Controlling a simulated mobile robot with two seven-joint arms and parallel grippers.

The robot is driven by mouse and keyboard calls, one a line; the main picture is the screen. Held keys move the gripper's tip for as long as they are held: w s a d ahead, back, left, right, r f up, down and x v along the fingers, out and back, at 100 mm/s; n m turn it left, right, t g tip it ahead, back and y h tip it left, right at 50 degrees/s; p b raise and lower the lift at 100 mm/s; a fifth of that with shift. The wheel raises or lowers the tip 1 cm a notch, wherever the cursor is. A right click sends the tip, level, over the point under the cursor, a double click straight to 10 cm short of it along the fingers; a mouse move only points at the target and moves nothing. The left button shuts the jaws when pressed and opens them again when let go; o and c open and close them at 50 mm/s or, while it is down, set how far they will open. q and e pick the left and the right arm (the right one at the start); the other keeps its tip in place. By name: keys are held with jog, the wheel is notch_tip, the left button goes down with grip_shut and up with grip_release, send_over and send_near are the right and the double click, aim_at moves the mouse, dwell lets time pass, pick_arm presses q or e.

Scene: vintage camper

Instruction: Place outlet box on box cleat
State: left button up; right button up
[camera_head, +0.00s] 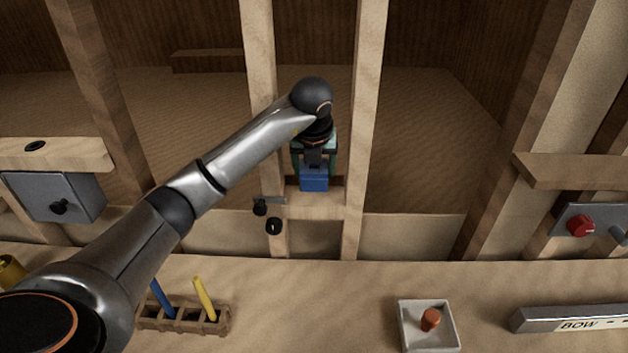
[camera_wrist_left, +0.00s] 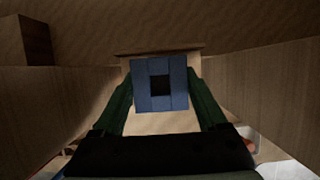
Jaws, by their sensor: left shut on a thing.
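The blue outlet box (camera_head: 314,183) is between the fingers of my left gripper (camera_head: 314,168), which is shut on it. In the left wrist view the outlet box (camera_wrist_left: 178,84) shows a square dark opening, with a green finger of my left gripper (camera_wrist_left: 161,90) on each side. A wooden crosspiece, seemingly the box cleat (camera_head: 325,205), spans two upright studs just below the box. In the wrist view wood (camera_wrist_left: 160,122) also shows below the box. I cannot tell whether box and cleat touch. My right gripper is not in view.
Upright studs (camera_head: 368,120) and (camera_head: 262,100) flank the box closely. Black knobs (camera_head: 274,226) sit left of the cleat. On the bench are a wooden rack (camera_head: 222,322) with coloured tools, a white tray (camera_head: 405,335) holding an orange piece, and a grey level (camera_head: 540,319).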

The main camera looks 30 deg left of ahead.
aim_at(314, 181)
pick_arm(q)
jog(key=shift+w+a+f, duration=0.1)
jog(key=shift+f, duration=0.85)
jog(key=shift+w+a+f, duration=0.1)
jog(key=shift+f, duration=0.8)
jog(key=shift+f, duration=0.2)
jog(key=o, duration=1.5)
jog(key=shift+r, duration=0.15)
jog(key=p+v, duration=0.1)
jog(key=v, duration=1.1)
jog(key=shift+r, duration=0.1)
